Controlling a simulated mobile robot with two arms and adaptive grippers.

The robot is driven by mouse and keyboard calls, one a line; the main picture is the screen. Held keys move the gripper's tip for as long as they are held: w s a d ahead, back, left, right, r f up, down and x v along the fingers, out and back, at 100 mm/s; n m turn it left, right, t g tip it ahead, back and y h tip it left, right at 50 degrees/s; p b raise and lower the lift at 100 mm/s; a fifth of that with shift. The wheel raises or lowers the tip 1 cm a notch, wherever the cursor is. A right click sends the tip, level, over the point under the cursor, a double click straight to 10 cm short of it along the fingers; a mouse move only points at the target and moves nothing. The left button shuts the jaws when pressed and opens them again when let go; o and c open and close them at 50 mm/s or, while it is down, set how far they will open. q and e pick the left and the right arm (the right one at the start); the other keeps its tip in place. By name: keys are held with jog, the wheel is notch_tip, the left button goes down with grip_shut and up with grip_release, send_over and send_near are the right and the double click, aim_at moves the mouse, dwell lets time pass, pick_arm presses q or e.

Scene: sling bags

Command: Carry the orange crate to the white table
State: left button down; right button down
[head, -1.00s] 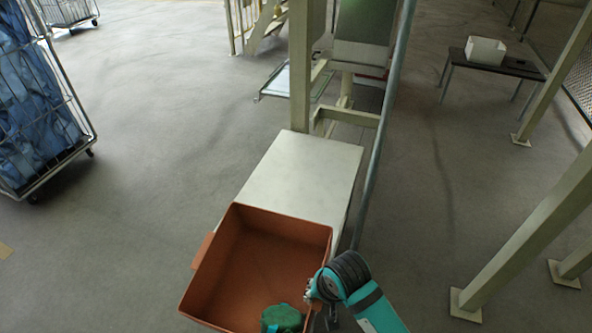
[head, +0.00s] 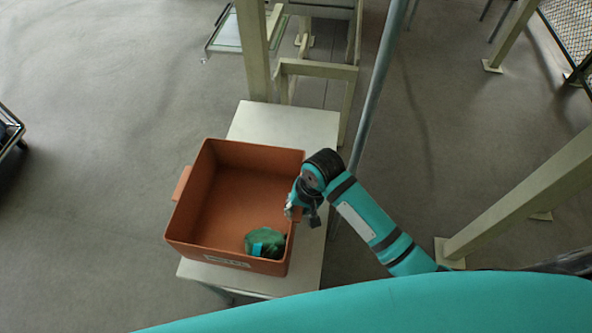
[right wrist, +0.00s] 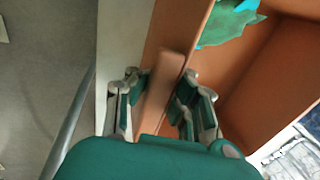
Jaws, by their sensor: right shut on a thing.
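The orange crate (head: 236,190) is over the white table (head: 284,122) in the head view, and appears to rest on its top. A green bag with a light blue patch (head: 266,243) lies inside the crate at its near right corner. My right gripper (head: 297,208) is at the crate's right side. In the right wrist view its fingers (right wrist: 157,100) are shut on the crate's handle (right wrist: 165,82), with the crate wall beside it. The green bag also shows in the right wrist view (right wrist: 228,22). My left gripper is not in view.
Behind the table stands a pale post (head: 254,50) with a frame. A grey pipe (head: 378,90) runs along the table's right side. A slanted beam (head: 520,200) stands at right. A cart (head: 10,130) shows at the left edge. Floor left of the table is clear.

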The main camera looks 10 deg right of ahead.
jog(key=w+d+f+p, duration=0.1)
jog(key=w+d+f, duration=0.3)
jog(key=w+d, duration=0.4)
jog(key=w, duration=0.3)
jog(key=shift+f+p, duration=0.25)
jog(key=shift+p, duration=0.1)
jog(key=shift+w, duration=0.1)
jog(key=c, duration=1.8)
grip_release()
jog(key=shift+f, duration=0.1)
jog(key=o, duration=0.4)
jog(key=shift+o, duration=0.2)
jog(key=v, duration=1.2)
